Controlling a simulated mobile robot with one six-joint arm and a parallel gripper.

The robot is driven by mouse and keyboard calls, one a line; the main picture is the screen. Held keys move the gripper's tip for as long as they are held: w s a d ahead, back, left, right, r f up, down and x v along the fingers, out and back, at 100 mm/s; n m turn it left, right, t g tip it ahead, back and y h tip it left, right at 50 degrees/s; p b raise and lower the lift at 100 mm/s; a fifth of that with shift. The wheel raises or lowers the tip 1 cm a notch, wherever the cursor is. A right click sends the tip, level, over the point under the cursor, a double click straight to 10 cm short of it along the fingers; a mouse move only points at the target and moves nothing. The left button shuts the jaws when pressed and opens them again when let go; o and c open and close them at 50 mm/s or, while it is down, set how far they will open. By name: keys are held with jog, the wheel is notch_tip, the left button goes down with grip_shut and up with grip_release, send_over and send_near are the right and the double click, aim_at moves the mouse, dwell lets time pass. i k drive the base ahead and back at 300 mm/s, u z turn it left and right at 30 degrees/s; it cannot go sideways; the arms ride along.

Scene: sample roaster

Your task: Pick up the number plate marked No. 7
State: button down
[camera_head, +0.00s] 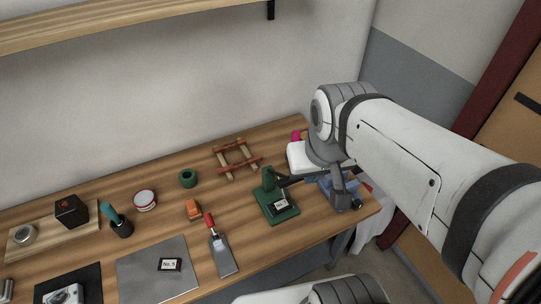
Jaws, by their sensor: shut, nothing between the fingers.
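A small dark plate with a white label (170,265) lies on the grey sheet; its label looks like "No. 5". A second small plate with a white label (280,205) sits on the base of a green stand (268,184); its number is too small to read for sure. I cannot tell which plate is No. 7. My gripper (349,206) is at the right end of the bench, right of the green stand and apart from both plates. It points down, shut and empty. My wrist partly hides the things behind it.
A red-handled scoop (222,254) lies between the grey sheet (140,277) and the green stand. A wooden frame (237,158), an orange block (194,210) and a green ring (188,178) stand behind. A white object (299,158) and a blue item (322,187) are close to my wrist. A shelf (130,18) hangs above.

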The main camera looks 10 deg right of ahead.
aim_at(282, 205)
jog(key=u, duration=1.25)
jog(key=k, duration=1.85)
jog(key=z, duration=1.15)
jog(key=i, duration=1)
jog(key=z, duration=0.05)
